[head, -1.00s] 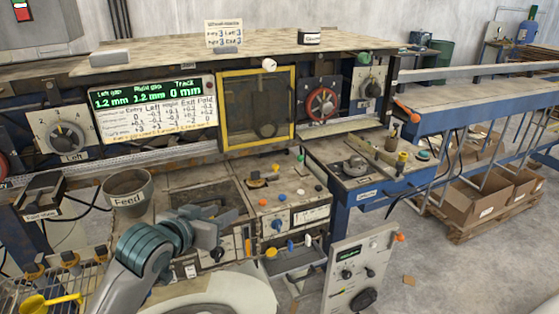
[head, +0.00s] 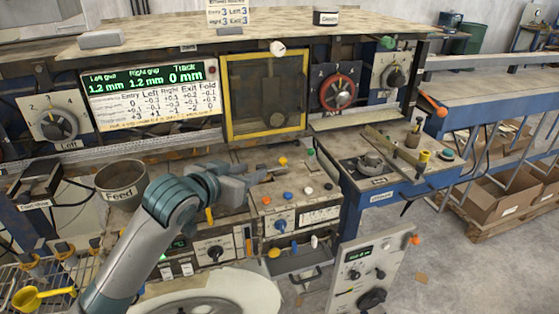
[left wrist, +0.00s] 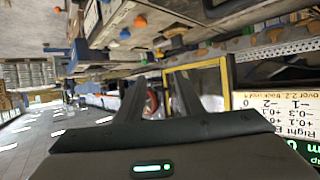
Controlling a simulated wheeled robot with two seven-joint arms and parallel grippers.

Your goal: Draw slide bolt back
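My left gripper (head: 262,175) reaches in over the back left of the small control panel (head: 325,203). In the left wrist view its two fingers (left wrist: 160,95) stand apart with nothing held between them. The small metal fitting at the panel's back left, which may be the slide bolt, is mostly hidden by the gripper in the head view. In the left wrist view a dark and brown fitting (left wrist: 173,38) shows beyond the fingertips, but I cannot make out its bolt or whether I touch it. My right gripper is not in view.
Yellow (head: 283,160), blue (head: 288,196) and other small knobs stand close by on the panel. The yellow-framed window (head: 232,134) and red handwheel (head: 337,93) are behind. The Feed cup (head: 121,186) stands left of my arm. A blue side table (head: 375,195) is at the right.

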